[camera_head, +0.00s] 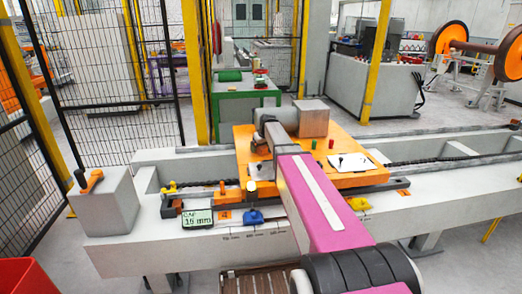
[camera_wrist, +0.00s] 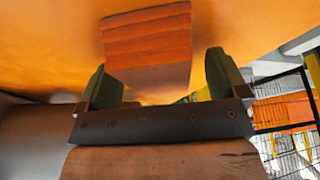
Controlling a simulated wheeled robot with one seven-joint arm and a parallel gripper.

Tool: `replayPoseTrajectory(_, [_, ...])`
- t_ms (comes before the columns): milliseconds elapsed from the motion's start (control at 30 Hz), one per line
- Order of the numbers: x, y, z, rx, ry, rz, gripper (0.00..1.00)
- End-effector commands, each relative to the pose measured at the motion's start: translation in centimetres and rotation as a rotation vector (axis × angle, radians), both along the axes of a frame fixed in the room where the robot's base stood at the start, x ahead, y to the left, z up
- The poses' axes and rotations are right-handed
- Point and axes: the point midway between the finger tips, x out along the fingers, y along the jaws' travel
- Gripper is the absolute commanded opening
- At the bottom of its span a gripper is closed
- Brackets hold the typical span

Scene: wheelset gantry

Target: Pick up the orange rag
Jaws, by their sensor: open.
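The orange rag (camera_wrist: 147,40) shows in the wrist view as a folded, layered block against an orange surface. My gripper (camera_wrist: 160,68) is open, with one dark green finger on each side of the rag's near end. The left finger looks very close to the rag, and a wider gap shows on the right. I cannot tell whether either finger touches it. In the head view my magenta arm reaches over the orange plate (camera_head: 365,181). I cannot make out the rag there; my arm covers part of the plate.
The orange plate sits on a pale gantry beam (camera_head: 150,250). On it are a white sheet (camera_head: 350,162) and small red and green pieces. A blue item (camera_head: 253,216), a small display (camera_head: 197,217) and a yellow item (camera_head: 358,203) lie along the front. Mesh fencing stands left.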

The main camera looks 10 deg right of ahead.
Motion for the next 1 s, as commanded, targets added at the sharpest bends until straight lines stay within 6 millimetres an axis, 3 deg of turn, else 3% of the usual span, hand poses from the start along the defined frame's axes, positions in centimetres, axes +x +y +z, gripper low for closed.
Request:
replayPoseTrajectory(533, [-0.02, -0.02, -0.24, 0.000, -0.001, 0.000, 0.92])
replayPoseTrajectory(700, [-0.03, -0.02, -0.21, 0.000, -0.001, 0.000, 0.38])
replayPoseTrajectory(1000, [-0.02, -0.02, -0.16, 0.000, -0.001, 0.000, 0.34])
